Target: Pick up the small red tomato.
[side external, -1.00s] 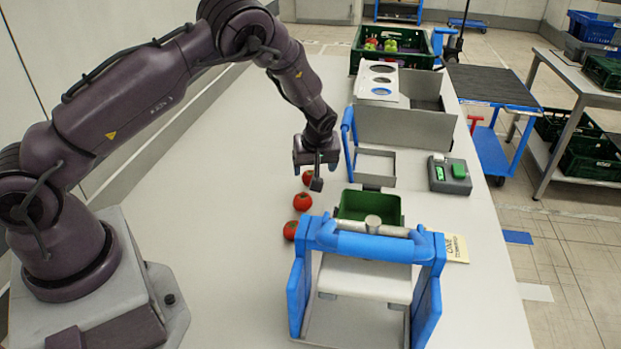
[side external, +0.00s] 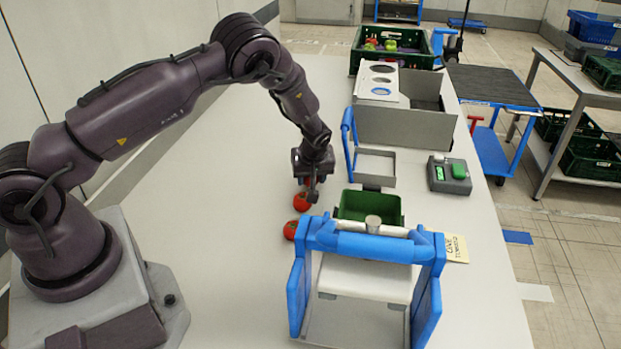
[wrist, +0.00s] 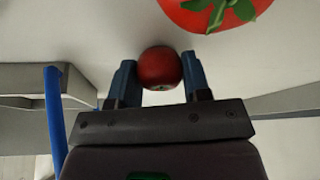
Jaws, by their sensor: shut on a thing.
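In the wrist view the small red tomato (wrist: 160,70) sits between the two blue-grey fingers of my gripper, which is shut on it. A larger red tomato with a green stem (wrist: 213,12) lies just past the fingertips in the wrist view. In the side view one tomato (side external: 301,203) is right in front of the gripper, and another (side external: 290,230) lies nearer the blue frame.
A blue-handled frame (side external: 365,245) stands in front, with a green bin (side external: 352,207) behind it. To the right are a grey tray (side external: 376,164) and a small device with a green button (side external: 449,176). A grey box (side external: 400,128) stands behind. The table's left side is clear.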

